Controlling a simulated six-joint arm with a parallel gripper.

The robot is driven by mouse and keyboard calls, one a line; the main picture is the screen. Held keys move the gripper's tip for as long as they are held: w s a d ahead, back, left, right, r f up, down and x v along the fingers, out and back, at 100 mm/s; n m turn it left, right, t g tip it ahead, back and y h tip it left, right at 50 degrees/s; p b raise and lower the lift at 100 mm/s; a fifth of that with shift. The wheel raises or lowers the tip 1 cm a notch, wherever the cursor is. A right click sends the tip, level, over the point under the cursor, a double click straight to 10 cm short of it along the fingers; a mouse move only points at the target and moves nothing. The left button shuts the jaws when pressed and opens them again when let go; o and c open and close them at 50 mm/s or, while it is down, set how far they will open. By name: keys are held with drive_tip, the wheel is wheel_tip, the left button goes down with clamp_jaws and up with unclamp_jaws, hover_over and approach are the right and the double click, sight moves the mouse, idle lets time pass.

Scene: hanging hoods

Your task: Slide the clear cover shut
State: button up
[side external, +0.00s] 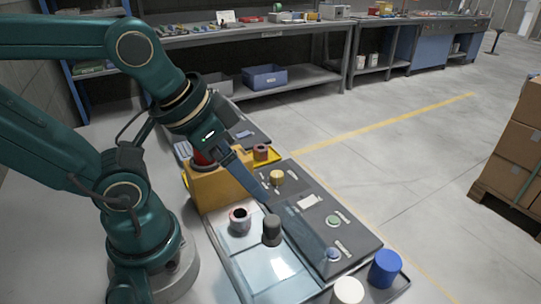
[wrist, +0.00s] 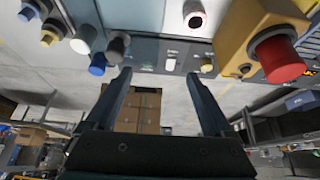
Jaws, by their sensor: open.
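The clear cover (side external: 265,272) looks like a pale see-through sheet lying left of the dark control panel (side external: 350,236); its exact edges are hard to make out. A dark grey knob (side external: 271,230) stands at the line between them and also shows in the wrist view (wrist: 118,46); I cannot tell whether it is fixed to the cover. My gripper (side external: 264,197) reaches down over the panel, beyond the grey knob. In the wrist view my gripper (wrist: 159,76) has its two fingers wide apart with nothing between them.
A yellow box (side external: 213,188) with a red button (wrist: 278,58) stands beside the panel. A blue cylinder (side external: 385,268) and a white cylinder (side external: 348,290) stand at the front. The panel carries a yellow knob (side external: 277,177) and a green button (side external: 333,220).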

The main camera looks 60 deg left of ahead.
drive_tip(key=shift+c, duration=1.4)
wheel_tip(320, 180, up, 2)
drive_tip(key=m+g, duration=0.5)
drive_tip(key=m, duration=0.4)
hover_over(272, 220)
drive_tip(key=shift+a+r, duration=0.15)
drive_tip(key=shift+a, duration=0.25)
drive_tip(key=shift+w+d+f, duration=0.1)
drive_tip(key=shift+d+f, duration=0.1)
drive_tip(key=shift+d, duration=0.05)
drive_tip(key=shift+d+f+g, duration=0.2)
drive_tip(key=shift+f+g, duration=0.1)
drive_tip(key=shift+f, duration=2.45)
clamp_jaws()
